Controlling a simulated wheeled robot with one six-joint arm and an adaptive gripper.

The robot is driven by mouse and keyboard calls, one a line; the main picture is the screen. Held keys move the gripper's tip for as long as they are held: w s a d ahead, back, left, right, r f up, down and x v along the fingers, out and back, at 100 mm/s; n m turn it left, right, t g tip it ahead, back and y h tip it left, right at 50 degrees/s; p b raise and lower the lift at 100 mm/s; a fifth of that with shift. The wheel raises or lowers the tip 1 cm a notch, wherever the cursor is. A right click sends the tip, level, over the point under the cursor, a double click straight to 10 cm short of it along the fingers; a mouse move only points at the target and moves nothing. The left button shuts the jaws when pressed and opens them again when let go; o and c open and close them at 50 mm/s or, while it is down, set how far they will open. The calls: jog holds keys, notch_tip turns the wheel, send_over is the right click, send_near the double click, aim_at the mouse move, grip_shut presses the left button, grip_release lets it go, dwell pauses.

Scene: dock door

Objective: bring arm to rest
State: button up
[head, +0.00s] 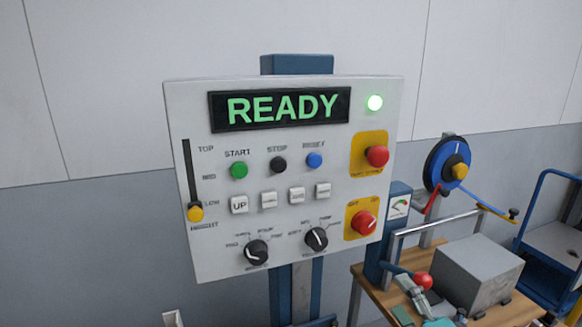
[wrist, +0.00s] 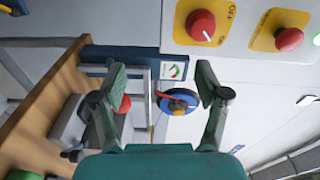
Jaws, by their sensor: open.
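My gripper (wrist: 160,88) is open and empty in the wrist view, its two green fingers spread apart. The grey control panel (head: 285,215) stands in the middle of the head view; its display (head: 280,107) reads READY and a green lamp (head: 375,103) is lit. In the wrist view, the panel's red rotary switch (wrist: 201,25) and red mushroom button (wrist: 289,39) lie beyond the fingertips. At the lower right of the head view, part of my arm (head: 430,303) shows in front of the bench.
A wooden bench (head: 385,297) carries a grey box (head: 478,270), a red-knobbed lever (head: 423,280) and a small gauge (head: 398,208). The blue wheel (head: 447,170) stands behind it. A blue cart (head: 555,240) is at the far right. The wall left of the panel is clear.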

jog(key=s+a+f+n+g+h, duration=0.15)
jog(key=s+f+n+h, duration=0.25)
jog(key=s+f, duration=1.4)
jog(key=s+a+f+n, duration=0.1)
jog(key=s+n, duration=0.4)
jog(key=s, duration=0.6)
jog(key=s+a+f+n, duration=0.1)
jog(key=s+n, duration=0.4)
jog(key=s, duration=0.6)
jog(key=shift+s+f+g, duration=0.25)
jog(key=shift+f+g, duration=0.15)
jog(key=shift+g, duration=0.05)
